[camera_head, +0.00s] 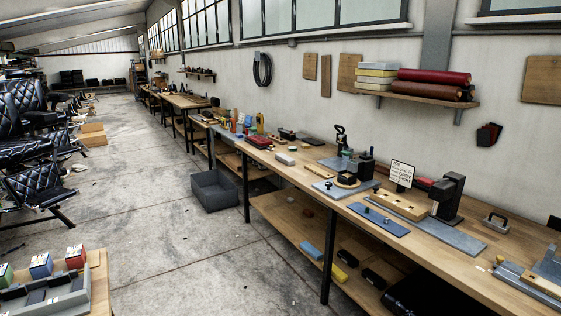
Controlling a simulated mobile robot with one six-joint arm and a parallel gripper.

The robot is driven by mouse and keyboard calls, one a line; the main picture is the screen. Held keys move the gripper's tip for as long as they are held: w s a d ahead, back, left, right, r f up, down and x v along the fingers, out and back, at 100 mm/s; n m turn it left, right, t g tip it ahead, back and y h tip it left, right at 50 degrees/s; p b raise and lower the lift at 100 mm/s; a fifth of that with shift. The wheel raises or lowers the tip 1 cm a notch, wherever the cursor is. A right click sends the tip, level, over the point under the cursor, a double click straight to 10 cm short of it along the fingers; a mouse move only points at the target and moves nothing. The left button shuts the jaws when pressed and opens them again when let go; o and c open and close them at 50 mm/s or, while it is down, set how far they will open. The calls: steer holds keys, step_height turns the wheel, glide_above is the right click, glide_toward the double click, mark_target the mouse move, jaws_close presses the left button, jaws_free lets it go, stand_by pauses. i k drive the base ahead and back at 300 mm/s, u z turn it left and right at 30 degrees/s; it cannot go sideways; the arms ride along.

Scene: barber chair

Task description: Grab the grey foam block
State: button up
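I cannot tell for sure which thing is the grey foam block. A small pale grey block (285,159) lies flat on the long wooden workbench, left of the middle of its top. A stack of pale grey, white and yellowish slabs (376,77) sits on the wall shelf, and some of these may be foam. A blue block (311,250) and a yellow block (347,258) lie on the bench's lower shelf. My gripper is not in view.
The workbench (474,268) runs along the right wall, with tools and a grey plate (445,232) on it. A grey bin (214,190) stands on the floor beside it. Black padded chairs (35,180) line the left. The concrete floor between is mostly clear.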

mark_target(289, 160)
steer(key=i, duration=1.35)
steer(key=u, duration=0.8)
steer(key=i, duration=0.75)
steer(key=u, duration=0.45)
steer(key=i, duration=1.6)
steer(key=z, duration=0.05)
